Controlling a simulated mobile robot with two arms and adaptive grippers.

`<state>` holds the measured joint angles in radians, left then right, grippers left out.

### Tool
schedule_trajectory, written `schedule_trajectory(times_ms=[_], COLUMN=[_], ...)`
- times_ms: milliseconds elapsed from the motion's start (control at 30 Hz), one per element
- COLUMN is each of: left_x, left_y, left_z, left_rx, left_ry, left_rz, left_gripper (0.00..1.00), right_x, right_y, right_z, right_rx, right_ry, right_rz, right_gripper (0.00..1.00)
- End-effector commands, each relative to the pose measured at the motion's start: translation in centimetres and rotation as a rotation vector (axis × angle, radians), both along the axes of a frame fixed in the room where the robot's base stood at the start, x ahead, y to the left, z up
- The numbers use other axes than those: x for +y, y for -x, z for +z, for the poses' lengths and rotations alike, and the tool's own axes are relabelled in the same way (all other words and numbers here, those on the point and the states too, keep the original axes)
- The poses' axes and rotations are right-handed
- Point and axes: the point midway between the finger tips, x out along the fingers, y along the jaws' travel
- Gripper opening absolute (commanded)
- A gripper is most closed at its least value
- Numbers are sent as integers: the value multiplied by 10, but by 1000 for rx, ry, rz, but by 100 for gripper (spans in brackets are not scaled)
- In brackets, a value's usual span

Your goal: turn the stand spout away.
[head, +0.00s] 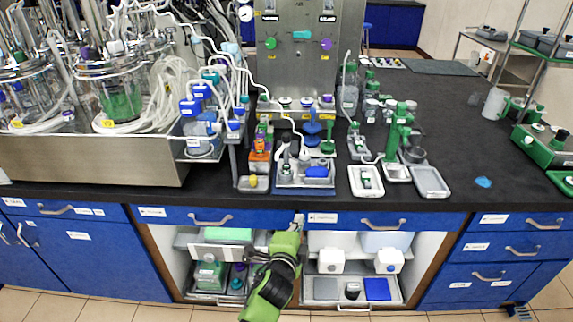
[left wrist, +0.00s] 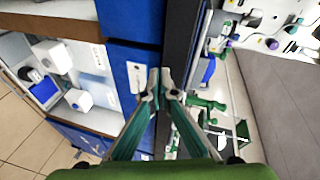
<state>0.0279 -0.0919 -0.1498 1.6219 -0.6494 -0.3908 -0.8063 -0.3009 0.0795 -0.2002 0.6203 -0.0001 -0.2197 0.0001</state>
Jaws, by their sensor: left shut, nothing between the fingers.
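A green stand (head: 397,137) stands upright on the black bench top, right of centre in the head view, with a green arm near its top. A thin white tube runs down beside it; which part is the spout is too small to tell. Green parts, perhaps of this stand, show in the left wrist view (left wrist: 205,104). My left gripper (head: 299,219) is shut and empty at the bench's front edge, below and left of the stand and apart from it. Its fingertips also show in the left wrist view (left wrist: 159,82). My right gripper is not in view.
White trays (head: 431,182) lie before and beside the stand. Bottles (head: 348,90) stand behind it. A blue tray (head: 306,185) with small parts is to the left. Glass reactors (head: 118,95) fill the left.

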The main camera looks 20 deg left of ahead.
Motion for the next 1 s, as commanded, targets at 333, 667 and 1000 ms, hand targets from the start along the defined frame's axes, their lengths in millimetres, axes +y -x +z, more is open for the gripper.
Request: schedule_trajectory(times_ms=[333, 667, 1000], left_x=[21, 28, 49], left_y=[-19, -71, -116], left_z=[130, 130, 131], left_rx=[-220, -219, -215], left_ry=[-213, -210, -213], left_rz=[54, 53, 55], left_gripper=[0, 0, 0], right_x=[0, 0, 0], right_y=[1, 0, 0], right_z=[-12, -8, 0], right_rx=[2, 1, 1], right_ry=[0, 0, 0], right_rz=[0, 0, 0], right_gripper=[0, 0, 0])
